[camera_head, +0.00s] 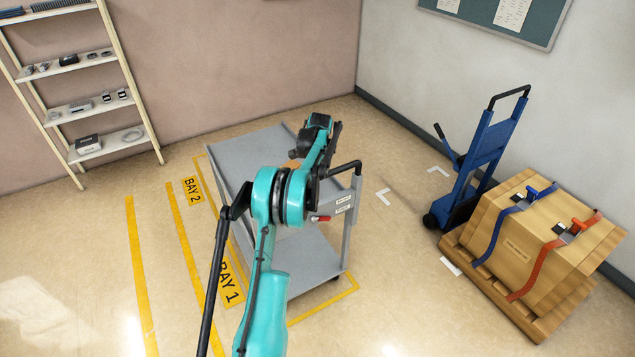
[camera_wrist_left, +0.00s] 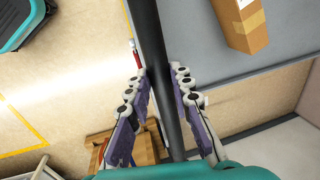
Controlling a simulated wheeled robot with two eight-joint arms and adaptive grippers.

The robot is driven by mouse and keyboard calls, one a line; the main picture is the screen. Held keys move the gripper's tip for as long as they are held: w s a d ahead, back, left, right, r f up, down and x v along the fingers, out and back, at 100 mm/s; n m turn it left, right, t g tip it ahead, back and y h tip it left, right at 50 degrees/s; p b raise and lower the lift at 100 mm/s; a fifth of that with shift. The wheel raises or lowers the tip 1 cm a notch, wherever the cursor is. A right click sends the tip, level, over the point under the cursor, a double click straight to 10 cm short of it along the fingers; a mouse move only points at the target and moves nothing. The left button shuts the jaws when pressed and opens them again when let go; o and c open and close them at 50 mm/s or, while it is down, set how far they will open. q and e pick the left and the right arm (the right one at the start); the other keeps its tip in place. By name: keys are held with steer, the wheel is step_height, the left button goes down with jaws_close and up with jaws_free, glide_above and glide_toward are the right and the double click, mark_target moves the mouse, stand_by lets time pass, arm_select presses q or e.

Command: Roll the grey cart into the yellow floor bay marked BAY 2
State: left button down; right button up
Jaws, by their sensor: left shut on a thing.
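The grey cart (camera_head: 247,153) stands upright on the floor in the middle of the head view, partly hidden behind my left arm. Its black handle (camera_head: 346,167) is at the near side; in the wrist view it is a dark bar (camera_wrist_left: 150,30). My left gripper (camera_wrist_left: 162,82) is shut around this bar. A small brown box (camera_wrist_left: 240,22) lies on the cart's grey top. The BAY 2 label (camera_head: 191,190) is on the floor left of the cart's far part. The BAY 1 label (camera_head: 229,284) is nearer, left of the cart's near part. My right gripper is not in view.
Yellow floor lines (camera_head: 140,270) run left of the cart, and another yellow corner (camera_head: 345,290) shows at its near right. A shelf rack (camera_head: 90,100) stands at the back left.

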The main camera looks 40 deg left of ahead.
arm_select(q)
steer(key=shift+w+a, duration=0.25)
steer(key=shift+a, duration=0.35)
steer(key=shift+w+a, duration=0.25)
steer(key=shift+a, duration=0.3)
steer(key=c, duration=1.3)
jaws_free()
steer(key=shift+c, duration=0.2)
step_height(320, 180, up, 12)
steer(key=d, duration=0.2)
steer(key=shift+s+f, duration=0.15)
steer(key=shift+s, duration=0.3)
